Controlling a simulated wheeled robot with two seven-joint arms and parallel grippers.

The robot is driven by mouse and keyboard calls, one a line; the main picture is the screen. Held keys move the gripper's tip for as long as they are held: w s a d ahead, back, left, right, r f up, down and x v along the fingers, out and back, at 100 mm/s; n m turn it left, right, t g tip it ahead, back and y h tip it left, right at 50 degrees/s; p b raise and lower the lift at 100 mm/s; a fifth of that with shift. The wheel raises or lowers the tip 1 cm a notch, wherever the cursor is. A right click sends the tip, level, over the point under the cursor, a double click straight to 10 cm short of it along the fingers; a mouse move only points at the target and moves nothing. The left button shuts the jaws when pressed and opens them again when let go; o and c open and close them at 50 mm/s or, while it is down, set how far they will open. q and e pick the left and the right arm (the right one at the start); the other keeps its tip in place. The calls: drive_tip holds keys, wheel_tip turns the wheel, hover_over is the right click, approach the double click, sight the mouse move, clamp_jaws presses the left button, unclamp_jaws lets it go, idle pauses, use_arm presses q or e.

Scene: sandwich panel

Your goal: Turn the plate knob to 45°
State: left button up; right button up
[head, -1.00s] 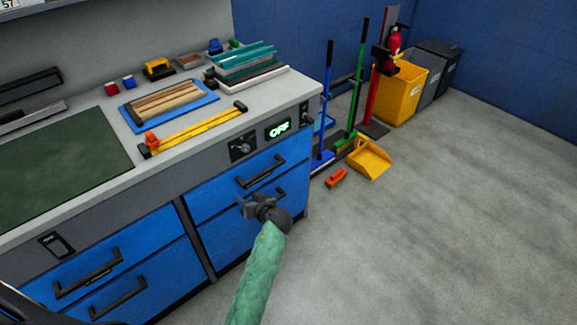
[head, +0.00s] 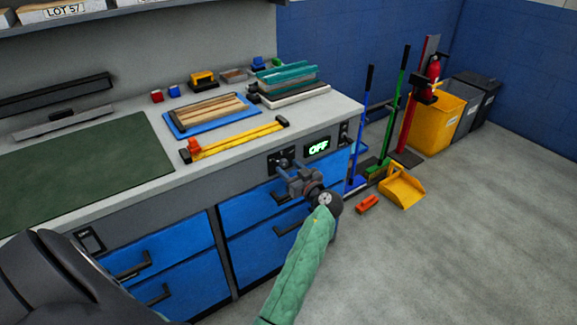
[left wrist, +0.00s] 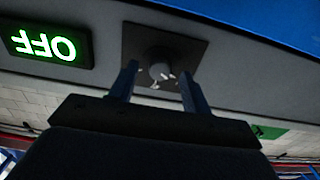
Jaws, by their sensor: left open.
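The plate knob (left wrist: 158,71) sits on a dark square plate (left wrist: 140,44) on the grey front panel of the bench. In the head view the dark plate (head: 273,157) is partly covered by my left gripper (head: 286,167). My left gripper is open. In the left wrist view its two fingers (left wrist: 159,80) point at the plate, one on each side of the knob. I cannot tell whether they touch it. White marks show around the knob, too small to read. A green lit display (head: 318,147) next to it reads OFF; it appears upside down in the left wrist view (left wrist: 45,46).
Blue drawers with black handles (head: 131,265) lie below the panel. The bench top holds a green mat (head: 90,160), a yellow bar tool (head: 235,139) and a blue tray with wooden strips (head: 178,124).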

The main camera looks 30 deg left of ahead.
use_arm(q)
drive_tip(key=shift+w+a, duration=0.25)
drive_tip(key=shift+a, duration=0.4)
use_arm(e)
drive_tip(key=shift+r, duration=0.6)
use_arm(q)
drive_tip(key=c, duration=1)
